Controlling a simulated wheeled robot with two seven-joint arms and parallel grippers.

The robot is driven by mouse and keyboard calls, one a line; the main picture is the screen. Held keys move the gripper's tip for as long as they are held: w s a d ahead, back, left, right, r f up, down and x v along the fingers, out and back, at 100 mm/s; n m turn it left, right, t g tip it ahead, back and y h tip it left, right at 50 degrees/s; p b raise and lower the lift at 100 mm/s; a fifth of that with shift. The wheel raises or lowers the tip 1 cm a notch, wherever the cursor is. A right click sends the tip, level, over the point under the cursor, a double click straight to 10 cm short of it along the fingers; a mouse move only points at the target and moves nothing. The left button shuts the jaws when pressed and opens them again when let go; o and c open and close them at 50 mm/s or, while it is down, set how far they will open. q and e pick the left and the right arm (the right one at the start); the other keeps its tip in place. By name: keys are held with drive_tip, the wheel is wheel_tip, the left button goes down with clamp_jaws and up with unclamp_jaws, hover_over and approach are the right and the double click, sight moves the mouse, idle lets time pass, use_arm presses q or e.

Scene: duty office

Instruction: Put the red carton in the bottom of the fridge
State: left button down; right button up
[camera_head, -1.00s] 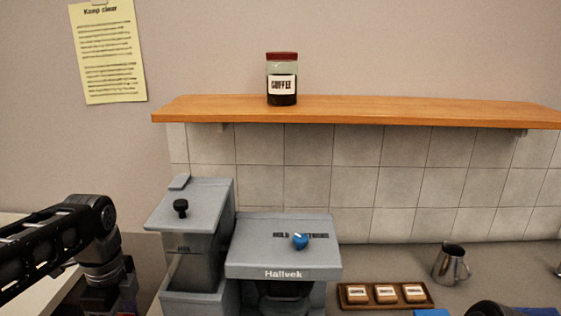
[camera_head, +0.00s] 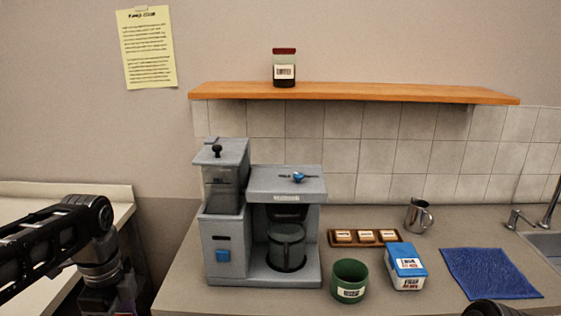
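No red carton and no fridge show in the head view. My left arm comes in from the left edge, and its gripper is cut off below the frame or hidden, so its fingers do not show. A small dark part of my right arm shows at the bottom right edge, and its gripper is out of view. The only red thing is the lid of a coffee jar (camera_head: 285,70) on the shelf.
A grey coffee machine (camera_head: 222,240) stands on the counter (camera_head: 190,300). A green mug (camera_head: 349,283), a blue and white box (camera_head: 406,268), a wooden tray (camera_head: 334,239), a metal jug (camera_head: 418,216) and a blue cloth (camera_head: 490,273) are to its right. A shelf (camera_head: 400,95) hangs above.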

use_arm(q)
drive_tip(key=shift+s, duration=0.45)
drive_tip(key=shift+s+r+n, duration=0.15)
drive_tip(key=shift+n, duration=0.25)
drive_tip(key=shift+w+f+n, duration=0.2)
drive_tip(key=shift+w+n, duration=0.5)
drive_tip(key=shift+n, duration=0.1)
drive_tip(key=n, duration=0.3)
drive_tip(key=shift+w+a+r, duration=0.2)
drive_tip(key=shift+a, duration=0.05)
drive_tip(key=shift+w+f+n, duration=0.1)
drive_tip(key=shift+w+n, duration=0.25)
drive_tip(key=shift+n, duration=0.35)
drive_tip(key=w+d+f+n, duration=0.8)
drive_tip(key=d+f+n, duration=0.2)
drive_tip(key=d+f, duration=0.2)
drive_tip(key=shift+w+d+f, duration=0.35)
drive_tip(key=shift+d+f, duration=0.05)
drive_tip(key=shift+f, duration=0.05)
